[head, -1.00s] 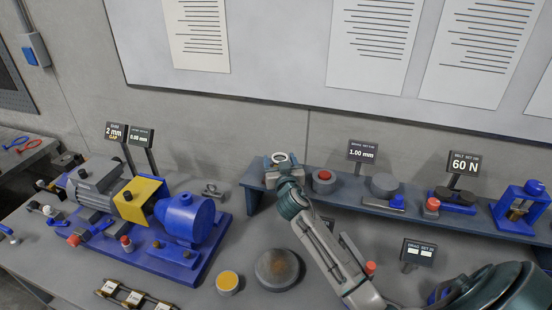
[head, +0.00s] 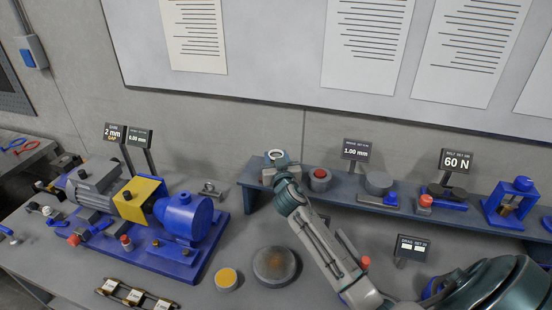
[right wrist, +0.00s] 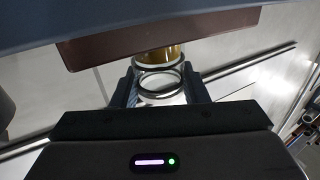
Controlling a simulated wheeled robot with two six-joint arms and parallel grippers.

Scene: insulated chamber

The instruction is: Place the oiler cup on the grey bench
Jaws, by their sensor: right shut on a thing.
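The oiler cup shows in the right wrist view as a clear cup with amber contents (right wrist: 162,55) and bright metal rings. My right gripper (right wrist: 158,88) has its dark jaws on either side of the cup and is shut on it. In the head view the right gripper (head: 282,172) is at the left end of the raised shelf, with a pale ring of the cup (head: 276,156) at its tip. I cannot tell whether the cup touches the shelf. The grey bench (head: 225,255) spreads below. My left gripper is not in view.
The raised shelf (head: 335,192) carries a red button, a grey disc and blue fixtures. A blue pump (head: 185,215) with a yellow guard stands on the left. A round dark plate (head: 275,266) and a yellow-topped cylinder (head: 227,280) sit at the front; bare bench lies around them.

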